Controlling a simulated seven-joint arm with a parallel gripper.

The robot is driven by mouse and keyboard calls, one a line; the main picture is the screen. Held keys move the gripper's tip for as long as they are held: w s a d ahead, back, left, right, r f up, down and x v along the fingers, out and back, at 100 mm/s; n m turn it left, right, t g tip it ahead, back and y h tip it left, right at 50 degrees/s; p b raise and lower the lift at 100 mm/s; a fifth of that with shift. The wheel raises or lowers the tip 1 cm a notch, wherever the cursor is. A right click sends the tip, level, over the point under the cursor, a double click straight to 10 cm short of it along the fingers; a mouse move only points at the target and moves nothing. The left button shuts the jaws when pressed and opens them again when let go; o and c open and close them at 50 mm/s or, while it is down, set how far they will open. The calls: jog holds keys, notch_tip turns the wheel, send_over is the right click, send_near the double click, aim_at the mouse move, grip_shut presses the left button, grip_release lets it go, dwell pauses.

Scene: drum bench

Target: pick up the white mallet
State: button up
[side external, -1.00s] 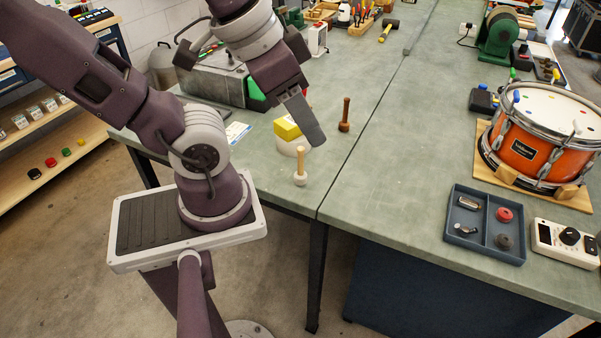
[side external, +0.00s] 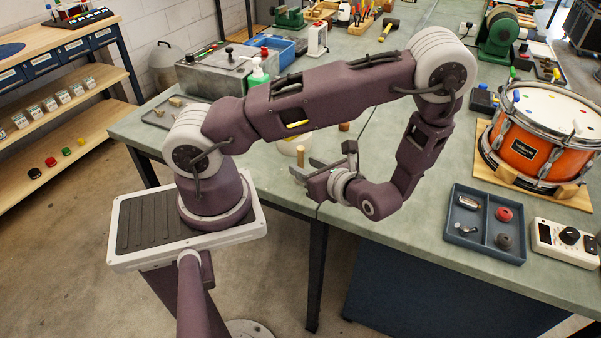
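The white mallet (side external: 300,156) stands near the front edge of the left bench. Its pale wooden handle shows upright, and its white head is hidden behind my gripper. My gripper (side external: 300,167) is low over the bench, reaching in from the right and pointing left. Its two fingers are apart, with the mallet's handle at their tips. I cannot tell whether the handle is between the fingers or just behind them, and no grip on it shows.
A white round thing (side external: 289,148) sits just behind the mallet, partly hidden by my arm. A dark reddish-brown handle top (side external: 344,127) shows behind my gripper. The orange drum (side external: 530,152), blue-grey tray (side external: 482,254) and white meter box (side external: 562,243) are to the right.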

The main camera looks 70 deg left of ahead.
jog(key=x, duration=0.6)
jog(key=shift+r, duration=0.1)
grip_shut()
